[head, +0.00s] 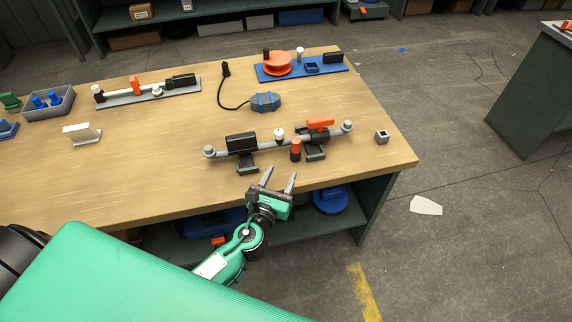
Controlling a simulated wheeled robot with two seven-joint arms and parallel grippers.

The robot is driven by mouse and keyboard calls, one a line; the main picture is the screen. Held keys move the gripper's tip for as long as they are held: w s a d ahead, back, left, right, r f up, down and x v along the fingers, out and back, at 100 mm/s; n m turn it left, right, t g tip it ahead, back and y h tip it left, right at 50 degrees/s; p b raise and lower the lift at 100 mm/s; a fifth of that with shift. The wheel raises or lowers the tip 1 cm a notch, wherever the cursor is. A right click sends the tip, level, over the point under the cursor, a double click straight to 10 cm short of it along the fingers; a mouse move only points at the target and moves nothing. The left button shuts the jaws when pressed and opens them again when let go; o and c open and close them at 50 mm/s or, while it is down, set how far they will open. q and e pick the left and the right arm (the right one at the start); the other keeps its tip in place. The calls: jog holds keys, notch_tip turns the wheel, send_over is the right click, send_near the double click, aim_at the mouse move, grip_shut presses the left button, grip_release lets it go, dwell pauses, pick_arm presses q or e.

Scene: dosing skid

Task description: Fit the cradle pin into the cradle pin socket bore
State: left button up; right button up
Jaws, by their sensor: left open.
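A short upright pin with an orange top and a dark lower part (295,149), which looks like the cradle pin, stands in front of the grey pipe, between its two dark cradles. A small grey block with a dark opening on top (382,136), possibly the cradle pin socket, sits alone near the table's right edge. The bore's inside is too small to make out. My left gripper (280,174) is open and empty at the table's front edge, in front of the pin and apart from it. My right gripper is not in view.
The grey pipe assembly (265,144) with a black block and an orange-handled valve lies across the table behind the pin. A grey-blue corded device (265,102) and a blue plate (333,66) with an orange reel are farther back. Bare tabletop (150,150) lies left.

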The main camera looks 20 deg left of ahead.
pick_arm(q)
jog(key=shift+s, duration=1.15)
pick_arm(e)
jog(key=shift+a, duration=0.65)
